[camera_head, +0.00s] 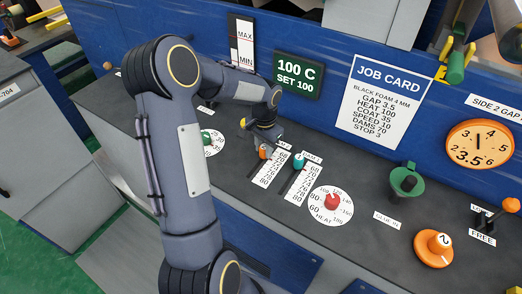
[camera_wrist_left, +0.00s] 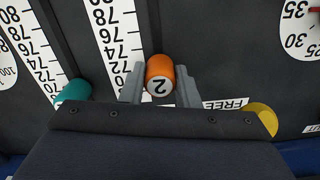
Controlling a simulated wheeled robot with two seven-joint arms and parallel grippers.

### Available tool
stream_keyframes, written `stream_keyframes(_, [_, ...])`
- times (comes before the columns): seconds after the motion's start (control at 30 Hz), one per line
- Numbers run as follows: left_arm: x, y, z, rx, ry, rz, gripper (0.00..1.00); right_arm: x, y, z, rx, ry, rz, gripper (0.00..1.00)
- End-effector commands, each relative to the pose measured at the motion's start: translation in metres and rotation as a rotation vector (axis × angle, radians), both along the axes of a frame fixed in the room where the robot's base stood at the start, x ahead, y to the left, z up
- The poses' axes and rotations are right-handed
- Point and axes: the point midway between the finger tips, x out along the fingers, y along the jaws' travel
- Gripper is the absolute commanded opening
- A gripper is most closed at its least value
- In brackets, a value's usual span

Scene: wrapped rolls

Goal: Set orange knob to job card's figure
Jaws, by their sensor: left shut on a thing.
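The orange knob (camera_wrist_left: 160,75), a small cylinder marked 2, stands beside a printed scale (camera_wrist_left: 115,45). In the wrist view it is near the 72 mark; its exact reading is partly hidden by my finger. My left gripper (camera_wrist_left: 160,88) is shut on this knob, one finger on each side. In the head view the orange knob (camera_head: 264,153) shows just below my left gripper (camera_head: 261,144), at the upper end of its scale. The job card (camera_head: 383,100) on the blue wall lists gap 3.5, heat 100, coat 35, speed 10, dams 70, stop 3. My right gripper is out of view.
A teal knob (camera_head: 298,161) with its own scale sits close to the right. The red heat dial (camera_head: 332,201), a larger orange dial (camera_head: 433,247) and a green cup-like part (camera_head: 406,180) stand farther right. A green dial (camera_head: 207,139) is left, partly behind my arm.

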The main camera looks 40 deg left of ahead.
Motion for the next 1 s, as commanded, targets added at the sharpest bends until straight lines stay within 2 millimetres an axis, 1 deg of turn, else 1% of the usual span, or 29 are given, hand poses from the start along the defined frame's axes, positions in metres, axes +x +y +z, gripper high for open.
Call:
stream_keyframes(0.03, [0.009, 0.0, 0.001, 0.001, -0.004, -0.002, 0.0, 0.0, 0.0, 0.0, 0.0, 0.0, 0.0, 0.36])
stream_keyframes(0.13, [0.018, 0.002, 0.001, 0.002, -0.004, -0.001, 0.0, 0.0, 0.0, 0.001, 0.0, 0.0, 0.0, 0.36])
stream_keyframes(0.4, [0.019, 0.002, 0.001, 0.003, -0.004, 0.0, 0.0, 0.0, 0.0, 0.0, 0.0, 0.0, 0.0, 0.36])
stream_keyframes(0.43, [0.019, 0.002, 0.001, 0.003, -0.004, 0.0, 0.3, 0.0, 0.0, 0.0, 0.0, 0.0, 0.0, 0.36])
stream_keyframes(0.6, [0.019, 0.002, 0.001, 0.002, -0.004, 0.0, 0.5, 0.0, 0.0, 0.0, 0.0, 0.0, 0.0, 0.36])
stream_keyframes(0.87, [0.019, 0.002, 0.002, 0.002, -0.003, 0.0, 0.5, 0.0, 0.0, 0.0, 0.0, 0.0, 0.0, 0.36])
stream_keyframes(0.93, [0.019, 0.002, 0.005, 0.002, -0.003, 0.0, 0.5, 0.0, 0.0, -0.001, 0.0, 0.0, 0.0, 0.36])
stream_keyframes(1.0, [0.019, 0.002, 0.012, 0.003, -0.005, 0.001, 0.5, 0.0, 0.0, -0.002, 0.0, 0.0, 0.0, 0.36])
